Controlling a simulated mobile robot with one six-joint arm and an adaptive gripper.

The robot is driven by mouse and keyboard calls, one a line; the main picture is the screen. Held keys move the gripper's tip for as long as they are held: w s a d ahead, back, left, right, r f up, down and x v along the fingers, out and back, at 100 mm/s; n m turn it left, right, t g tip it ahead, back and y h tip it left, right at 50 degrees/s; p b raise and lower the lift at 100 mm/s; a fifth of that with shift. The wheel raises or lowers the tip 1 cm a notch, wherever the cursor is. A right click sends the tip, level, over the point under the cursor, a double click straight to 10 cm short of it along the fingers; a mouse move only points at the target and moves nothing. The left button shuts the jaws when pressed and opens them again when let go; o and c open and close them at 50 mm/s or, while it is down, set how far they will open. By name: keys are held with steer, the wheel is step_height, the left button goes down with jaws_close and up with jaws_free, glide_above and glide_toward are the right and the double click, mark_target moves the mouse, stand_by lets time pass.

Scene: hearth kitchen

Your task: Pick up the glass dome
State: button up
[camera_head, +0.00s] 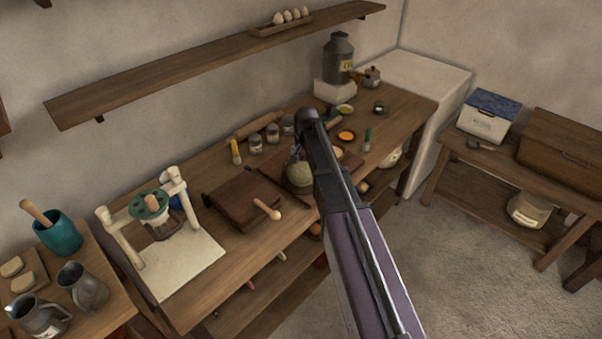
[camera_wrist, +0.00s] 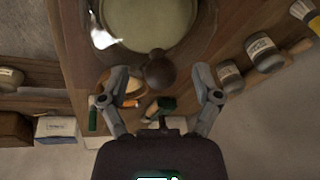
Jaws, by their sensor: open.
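The glass dome (camera_wrist: 205,22) is clear, with a dark round wooden knob (camera_wrist: 158,68) on top. It covers a pale green round thing (camera_wrist: 150,20). In the wrist view it fills the top middle, cut off by the frame edge. In the head view the dome (camera_head: 299,174) stands on the middle counter, partly hidden by my arm. My gripper (camera_wrist: 161,76) is open, with one finger on each side of the knob in the picture. Gaps show between the fingers and the knob; the height between them is hard to judge. My gripper is mostly hidden in the head view.
Jars (camera_head: 256,144) and a rolling pin (camera_head: 254,125) stand behind the dome.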

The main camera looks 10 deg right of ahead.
steer(key=shift+w+f, duration=0.1)
steer(key=shift+f, duration=0.25)
steer(key=shift+c, duration=0.2)
steer(key=shift+r, duration=0.1)
jaws_close()
